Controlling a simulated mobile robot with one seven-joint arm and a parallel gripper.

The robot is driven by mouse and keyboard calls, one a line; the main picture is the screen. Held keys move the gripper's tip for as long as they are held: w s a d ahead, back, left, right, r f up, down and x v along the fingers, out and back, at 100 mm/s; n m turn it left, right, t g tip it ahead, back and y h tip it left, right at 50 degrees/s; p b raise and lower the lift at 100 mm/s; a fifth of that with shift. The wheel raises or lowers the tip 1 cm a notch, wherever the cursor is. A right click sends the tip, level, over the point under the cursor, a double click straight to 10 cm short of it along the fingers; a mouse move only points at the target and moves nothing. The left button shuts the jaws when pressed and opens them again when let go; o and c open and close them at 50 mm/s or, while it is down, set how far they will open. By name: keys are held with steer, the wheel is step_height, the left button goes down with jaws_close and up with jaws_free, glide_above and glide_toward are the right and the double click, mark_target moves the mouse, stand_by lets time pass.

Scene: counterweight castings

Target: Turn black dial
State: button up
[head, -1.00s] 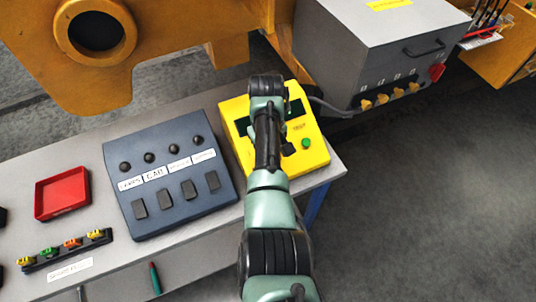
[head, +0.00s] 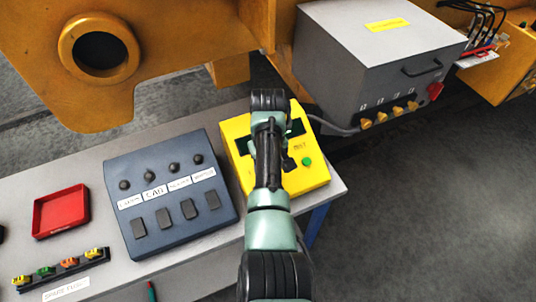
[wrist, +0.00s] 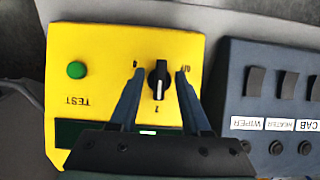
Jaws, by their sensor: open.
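The black dial (wrist: 158,80) with a white pointer line sits on the yellow test box (head: 313,178), which also shows in the wrist view (wrist: 85,45). My gripper (wrist: 159,72) is open, with one finger on each side of the dial in the wrist view. A gap shows between each finger and the dial. I cannot tell how far above the box the fingertips are. In the head view my arm hides the dial and most of the box's middle. Marks are printed around the dial, and its white line points toward the mark at the picture's bottom.
A green button (wrist: 77,70) sits on the same box. A dark blue switch panel (head: 215,225) stands close beside it, with several knobs and switches. A red tray (head: 61,211) lies further left on the bench. A grey cabinet (head: 350,60) stands behind the box.

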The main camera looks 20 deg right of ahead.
step_height(320, 180, up, 12)
steer(key=shift+f+b, duration=0.2)
steer(key=shift+b, duration=0.25)
steer(key=w+r+t+h, duration=0.2)
steer(key=w+r+t, duration=0.5)
steer(key=w+r, duration=0.3)
steer(key=s+a+r+t+h, duration=0.1)
steer(key=a+r+t, duration=0.25)
steer(key=r, duration=0.55)
steer(key=a+r+t, duration=0.3)
steer(key=r+t, duration=0.2)
steer(key=r, duration=0.4)
steer(key=s+a+r+t+y, duration=0.1)
steer(key=s+a+r+t, duration=0.2)
steer(key=s+r, duration=0.4)
steer(key=s+a+r+t+y, duration=0.1)
steer(key=s+a+r+t, duration=0.2)
steer(key=s+r+t, duration=0.2)
steer(key=s+a+r+t+y, duration=0.1)
steer(key=s+a+r+t, duration=0.2)
steer(key=s+r, duration=0.6)
step_height(320, 180, up, 2)
steer(key=shift+a+r+t, duration=0.1)
steer(key=shift+a+t, duration=0.2)
steer(key=shift+t, duration=0.15)
